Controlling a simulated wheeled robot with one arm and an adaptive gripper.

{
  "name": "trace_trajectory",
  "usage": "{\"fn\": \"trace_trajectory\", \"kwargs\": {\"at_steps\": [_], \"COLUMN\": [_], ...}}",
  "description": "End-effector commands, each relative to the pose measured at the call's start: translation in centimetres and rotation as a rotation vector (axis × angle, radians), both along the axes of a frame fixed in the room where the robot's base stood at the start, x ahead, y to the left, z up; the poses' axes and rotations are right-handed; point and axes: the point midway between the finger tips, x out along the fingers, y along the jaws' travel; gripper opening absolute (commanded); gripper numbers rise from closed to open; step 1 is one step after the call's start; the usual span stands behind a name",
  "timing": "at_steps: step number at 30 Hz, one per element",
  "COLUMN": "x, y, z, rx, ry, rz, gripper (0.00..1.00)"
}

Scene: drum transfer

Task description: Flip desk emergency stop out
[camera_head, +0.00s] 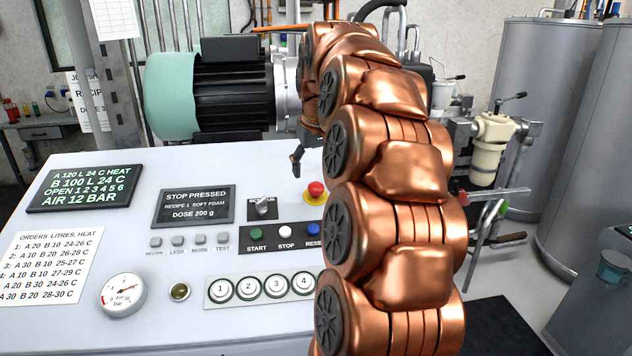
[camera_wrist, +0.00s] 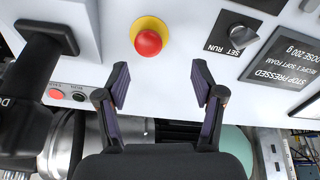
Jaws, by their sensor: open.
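The emergency stop is a red mushroom button (camera_head: 316,189) on a yellow ring, on the white desk panel just left of my copper arm. It also shows in the wrist view (camera_wrist: 148,42), ahead of the fingers and left of the middle. My gripper (camera_wrist: 161,88) is open and empty, with its two dark fingers apart and not touching the button. In the head view one fingertip (camera_head: 296,158) shows above and left of the button; the rest is behind my arm. The desk display (camera_head: 194,205) reads STOP PRESSED.
A SET/RUN selector knob (camera_head: 263,207) sits left of the stop. Green, white and blue buttons (camera_head: 286,232) lie in front of it, and several numbered buttons (camera_head: 262,287) are nearer. A motor (camera_head: 220,90) stands behind the desk. A dark handle (camera_wrist: 42,45) shows at left in the wrist view.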

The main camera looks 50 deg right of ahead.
Motion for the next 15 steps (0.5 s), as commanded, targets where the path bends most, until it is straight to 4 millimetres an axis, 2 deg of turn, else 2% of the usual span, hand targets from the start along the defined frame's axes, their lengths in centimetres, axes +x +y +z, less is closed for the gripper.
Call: {"fn": "trace_trajectory", "kwargs": {"at_steps": [3, 7, 15], "x": [-0.1, 0.0, 0.9], "y": [-1.5, -2.0, -2.5], "z": [0.3, 0.0, -2.8], "rx": [-0.007, -0.009, -0.006], "ry": [-0.006, -0.008, -0.004], "rz": [-0.020, -0.024, -0.023], "gripper": [0.68, 0.68, 0.68]}}
